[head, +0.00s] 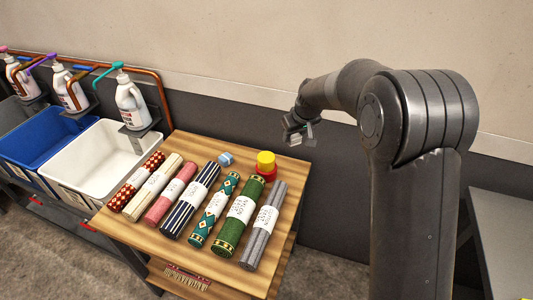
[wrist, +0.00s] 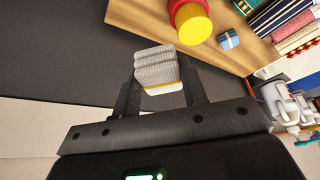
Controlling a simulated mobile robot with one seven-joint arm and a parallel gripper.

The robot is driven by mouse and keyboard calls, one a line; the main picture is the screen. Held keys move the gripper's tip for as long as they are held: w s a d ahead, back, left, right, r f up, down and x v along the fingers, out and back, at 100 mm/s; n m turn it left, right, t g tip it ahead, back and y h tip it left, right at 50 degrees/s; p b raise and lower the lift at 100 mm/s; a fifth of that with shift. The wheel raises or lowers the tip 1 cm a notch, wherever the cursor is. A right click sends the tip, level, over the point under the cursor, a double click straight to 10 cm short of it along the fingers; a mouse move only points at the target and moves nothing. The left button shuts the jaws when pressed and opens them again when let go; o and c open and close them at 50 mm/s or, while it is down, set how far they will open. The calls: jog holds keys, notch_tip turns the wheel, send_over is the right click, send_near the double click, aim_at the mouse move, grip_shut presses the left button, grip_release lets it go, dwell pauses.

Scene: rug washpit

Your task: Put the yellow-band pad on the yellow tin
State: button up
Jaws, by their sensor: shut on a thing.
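My gripper (wrist: 157,78) is shut on a grey ribbed, folded pad with a yellow and white band (wrist: 158,70). In the head view my gripper (head: 299,133) hangs in the air behind the table's back right corner. The yellow tin (head: 265,157) stands upright on a wider red round piece (head: 266,174) near the table's back right. In the wrist view the yellow tin (wrist: 193,27) is above and right of the held pad, apart from it. Nothing is seen lying on the tin's top.
A small blue pad with a pale band (head: 226,158) lies left of the tin. Several banded rolled rugs (head: 200,190) cover most of the wooden table (head: 250,279). A white basin (head: 97,160) and pump bottles (head: 130,104) are at left; a wall is behind.

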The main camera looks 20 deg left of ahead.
send_over(265, 155)
jog(key=s+d, duration=0.1)
notch_tip(265, 155, down, 6)
jog(key=shift+r, duration=0.25)
jog(key=shift+f, duration=2.05)
jog(key=o, duration=0.9)
jog(key=shift+f, duration=0.1)
jog(key=shift+o, duration=0.2)
